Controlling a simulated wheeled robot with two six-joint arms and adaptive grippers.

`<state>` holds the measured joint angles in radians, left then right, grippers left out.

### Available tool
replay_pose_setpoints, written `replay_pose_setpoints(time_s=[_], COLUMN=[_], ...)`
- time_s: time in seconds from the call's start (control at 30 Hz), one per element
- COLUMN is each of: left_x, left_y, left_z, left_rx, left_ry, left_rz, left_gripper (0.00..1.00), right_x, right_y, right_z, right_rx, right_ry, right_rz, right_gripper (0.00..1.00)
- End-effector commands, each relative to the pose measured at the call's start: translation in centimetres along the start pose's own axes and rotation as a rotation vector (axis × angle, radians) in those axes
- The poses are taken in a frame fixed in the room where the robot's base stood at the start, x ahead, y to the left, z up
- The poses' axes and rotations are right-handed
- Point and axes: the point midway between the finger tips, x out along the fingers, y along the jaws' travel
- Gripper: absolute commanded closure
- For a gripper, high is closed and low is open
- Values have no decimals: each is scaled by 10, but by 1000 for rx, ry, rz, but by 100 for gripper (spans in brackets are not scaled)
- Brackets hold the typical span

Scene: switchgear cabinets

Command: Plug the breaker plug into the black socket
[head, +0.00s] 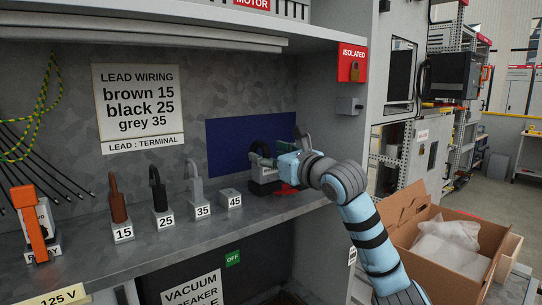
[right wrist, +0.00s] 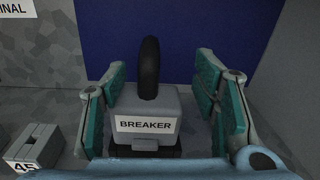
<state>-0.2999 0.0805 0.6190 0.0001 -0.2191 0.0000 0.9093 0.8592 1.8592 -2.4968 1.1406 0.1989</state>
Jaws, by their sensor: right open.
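The breaker plug (right wrist: 147,108) is a grey block with a black cable loop on top and a BREAKER label on its front. In the right wrist view it stands upright between the two teal fingers of my open right gripper (right wrist: 162,105), with a gap at the right finger. In the head view my right gripper (head: 272,162) reaches it from the right and partly hides it. A black base (head: 263,186) shows under it; I cannot tell whether this is the black socket or whether the plug is seated in it. My left gripper is not in view.
Blocks marked 15 (head: 122,232), 25 (head: 165,218) and 35 (head: 203,211) carry brown, black and grey leads. Block 45 (head: 231,200) is empty. A red item (head: 287,190) lies by the black base. A blue panel (head: 228,142) is behind. An orange relay (head: 32,225) stands far left.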

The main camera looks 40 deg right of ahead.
Motion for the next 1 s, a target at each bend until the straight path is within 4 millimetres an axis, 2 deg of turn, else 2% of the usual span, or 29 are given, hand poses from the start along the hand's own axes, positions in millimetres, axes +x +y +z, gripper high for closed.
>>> replay_pose_setpoints(time_s=[0.13, 0.33, 0.5, 1.0], left_x=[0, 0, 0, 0], left_y=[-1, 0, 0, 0], left_z=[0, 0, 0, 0], left_rx=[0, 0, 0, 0], left_ry=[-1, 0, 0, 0], left_rz=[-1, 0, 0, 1], left_gripper=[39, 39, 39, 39], right_x=[-12, -54, -69, -75], right_y=[-2, -1, -5, 1], right_z=[0, -2, 0, 0], right_rx=[-6, -13, -7, -1], right_ry=[0, 6, -2, -1], right_rz=[-5, -5, -14, 2], right_gripper=[45, 45, 45, 45])
